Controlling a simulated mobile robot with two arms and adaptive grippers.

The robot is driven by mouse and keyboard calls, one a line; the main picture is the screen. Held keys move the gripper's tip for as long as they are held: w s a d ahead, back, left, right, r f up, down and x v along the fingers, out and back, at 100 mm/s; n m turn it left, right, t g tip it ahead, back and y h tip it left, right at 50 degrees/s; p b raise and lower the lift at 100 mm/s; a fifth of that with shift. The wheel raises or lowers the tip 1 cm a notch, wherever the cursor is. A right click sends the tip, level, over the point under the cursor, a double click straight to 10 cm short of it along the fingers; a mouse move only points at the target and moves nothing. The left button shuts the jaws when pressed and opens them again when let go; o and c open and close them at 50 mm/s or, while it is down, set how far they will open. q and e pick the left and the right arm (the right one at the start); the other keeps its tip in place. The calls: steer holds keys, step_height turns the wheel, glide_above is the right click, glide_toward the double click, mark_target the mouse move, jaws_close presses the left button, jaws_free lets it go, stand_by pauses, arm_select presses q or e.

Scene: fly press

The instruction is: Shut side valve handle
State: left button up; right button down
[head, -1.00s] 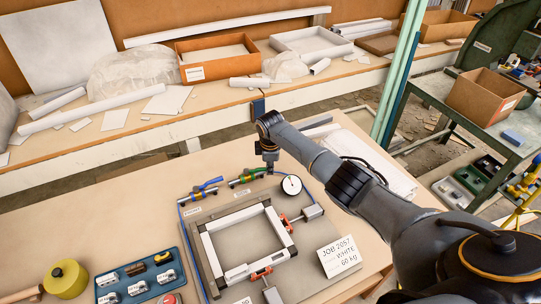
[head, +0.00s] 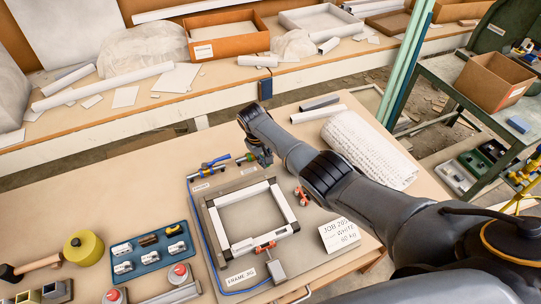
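A fixture board (head: 205,219) on the table holds a white square frame (head: 283,200). Along its back edge sit a valve with a blue handle (head: 214,162) and, to its right, one with a green handle (head: 246,157). I cannot tell which is the side valve. The blue handle slants up to the right. My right gripper (head: 264,162) points down at the right end of the green-handled valve and partly covers it. Whether it touches, and whether its fingers are open, is too small to tell. The gauge is hidden behind my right arm. My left gripper is out of view.
Red-handled clamps stand at the frame's right side (head: 302,196) and front (head: 265,247). A job card (head: 339,235) lies at the board's right. The back left table top is clear.

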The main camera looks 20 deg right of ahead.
steer(key=shift+s+a+m+g+b, duration=0.1)
steer(key=shift+a+m+g+b, duration=0.3)
steer(key=shift+a+m, duration=0.8)
steer(key=shift+d+m, duration=0.2)
steer(key=shift+m, duration=0.1)
steer(key=c, duration=1.3)
jaws_free()
steer(key=shift+c, duration=0.2)
steer(key=shift+r, duration=0.15)
step_height(320, 180, up, 12)
steer(key=a, duration=0.2)
steer(key=shift+a+f, duration=0.2)
